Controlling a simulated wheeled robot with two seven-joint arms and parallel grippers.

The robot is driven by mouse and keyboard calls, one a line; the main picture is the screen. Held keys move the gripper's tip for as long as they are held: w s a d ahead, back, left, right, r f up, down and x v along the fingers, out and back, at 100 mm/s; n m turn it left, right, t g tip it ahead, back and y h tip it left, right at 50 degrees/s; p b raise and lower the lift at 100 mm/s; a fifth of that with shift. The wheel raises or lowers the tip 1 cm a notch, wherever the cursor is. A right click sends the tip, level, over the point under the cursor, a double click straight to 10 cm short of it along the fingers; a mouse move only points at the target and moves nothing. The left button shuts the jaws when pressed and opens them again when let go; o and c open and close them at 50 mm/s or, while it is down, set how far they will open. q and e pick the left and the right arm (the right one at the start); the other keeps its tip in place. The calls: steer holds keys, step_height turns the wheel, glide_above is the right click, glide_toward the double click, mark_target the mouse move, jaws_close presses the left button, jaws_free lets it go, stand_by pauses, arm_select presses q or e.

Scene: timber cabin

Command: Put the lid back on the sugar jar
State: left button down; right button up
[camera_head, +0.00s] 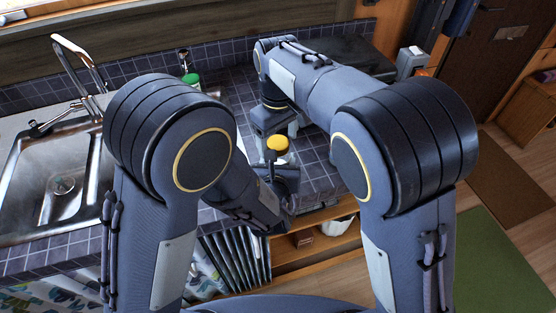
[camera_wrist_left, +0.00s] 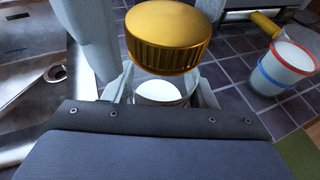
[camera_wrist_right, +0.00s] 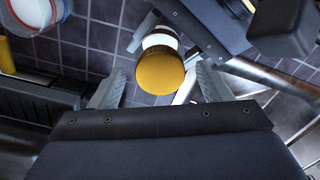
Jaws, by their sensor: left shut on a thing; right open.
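The gold lid (camera_head: 277,143) is above the counter in the middle of the head view. It is large at the top of the left wrist view (camera_wrist_left: 168,35). The white sugar jar (camera_wrist_left: 160,92) is between the left fingers, right by the lid's underside; a band of it shows in the right wrist view (camera_wrist_right: 160,40). I cannot tell whether the lid is fully seated. My left gripper (camera_wrist_left: 163,92) is shut on the jar. My right gripper (camera_wrist_right: 158,88) is open, its fingers apart on either side of the lid (camera_wrist_right: 160,74).
A white cup with blue and red bands (camera_wrist_left: 285,68) stands on the dark tiled counter. A steel sink (camera_head: 50,190) with a tap is at the left. A green-capped bottle (camera_head: 191,79) stands at the back. Both arms are close together around the jar.

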step_height(320, 180, up, 12)
stand_by(0.6)
arm_select(q)
steer(key=c, duration=0.5)
jaws_free()
steer(key=v, duration=0.8)
steer(key=shift+b, duration=0.4)
arm_select(e)
steer(key=shift+f, duration=0.4)
